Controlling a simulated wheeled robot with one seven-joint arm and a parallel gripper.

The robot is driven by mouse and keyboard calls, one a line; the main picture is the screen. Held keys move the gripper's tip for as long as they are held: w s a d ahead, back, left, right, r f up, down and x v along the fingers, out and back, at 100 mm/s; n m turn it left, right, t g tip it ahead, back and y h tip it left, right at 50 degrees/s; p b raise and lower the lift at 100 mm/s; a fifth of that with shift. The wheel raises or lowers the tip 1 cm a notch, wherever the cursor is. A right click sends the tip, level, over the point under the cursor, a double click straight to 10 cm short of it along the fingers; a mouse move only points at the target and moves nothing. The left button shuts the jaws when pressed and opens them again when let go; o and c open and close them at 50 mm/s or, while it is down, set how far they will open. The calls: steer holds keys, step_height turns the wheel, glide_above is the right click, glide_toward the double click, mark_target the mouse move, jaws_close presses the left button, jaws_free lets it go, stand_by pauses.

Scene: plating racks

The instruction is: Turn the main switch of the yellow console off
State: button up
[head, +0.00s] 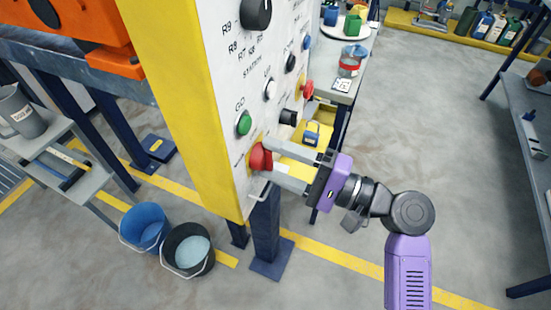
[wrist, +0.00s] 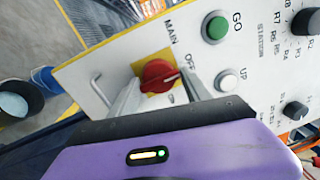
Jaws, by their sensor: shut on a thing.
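The console (head: 200,110) has a yellow side and a white front panel. Its red main switch (head: 260,157) is low on the panel, on a yellow plate, and shows in the wrist view (wrist: 156,75). There the words MAIN, OFF and ON stand around the plate. A pale mark on the knob points to the right in that view, toward the side with OFF and ON; I cannot tell exactly which it meets. My gripper (head: 273,160) is shut on the red knob, one finger on either side.
A green GO button (head: 244,123), a white UP button (head: 270,89) and black knobs are close by on the panel. A metal handle (head: 259,191) sticks out just below the switch. A blue bucket (head: 145,227) and a black bucket (head: 187,250) stand on the floor.

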steer(key=o, duration=1.1)
steer(key=shift+s+a+f, duration=0.15)
steer(key=shift+f, duration=0.25)
steer(key=shift+r, duration=0.1)
steer(key=shift+r, duration=0.1)
steer(key=shift+v, duration=3.95)
